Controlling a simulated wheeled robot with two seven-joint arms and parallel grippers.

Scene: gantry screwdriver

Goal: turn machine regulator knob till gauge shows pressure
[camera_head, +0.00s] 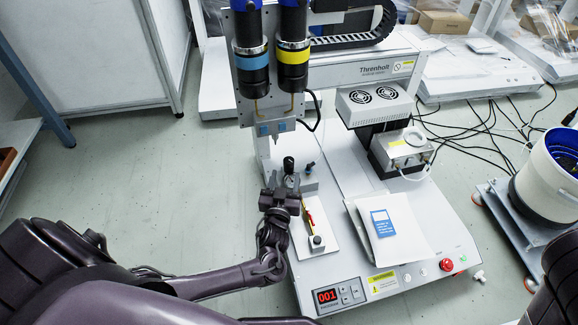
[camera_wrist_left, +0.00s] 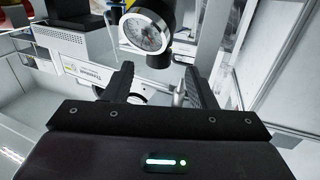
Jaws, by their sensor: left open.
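The round pressure gauge (camera_wrist_left: 147,33), with a pale dial and black rim, faces me in the left wrist view, above and beyond my fingers. Its needle is too small to read. In the head view the gauge appears as a small black part (camera_head: 288,163) on the machine's base. My left gripper (camera_head: 284,181) is right in front of it, its fingers pointing toward it. In the left wrist view the two fingers (camera_wrist_left: 158,88) stand apart, open. The regulator knob is not clearly made out; the gripper hides part of that area. My right gripper is out of view.
The screwdriver machine (camera_head: 385,71) carries two drivers, blue-banded (camera_head: 250,62) and yellow-banded (camera_head: 293,62), above the gauge area. A small blue-topped part (camera_head: 310,167) stands right of the gauge. A red button (camera_head: 446,264) and red display (camera_head: 327,296) are on the front. A white drum (camera_head: 548,185) stands right.

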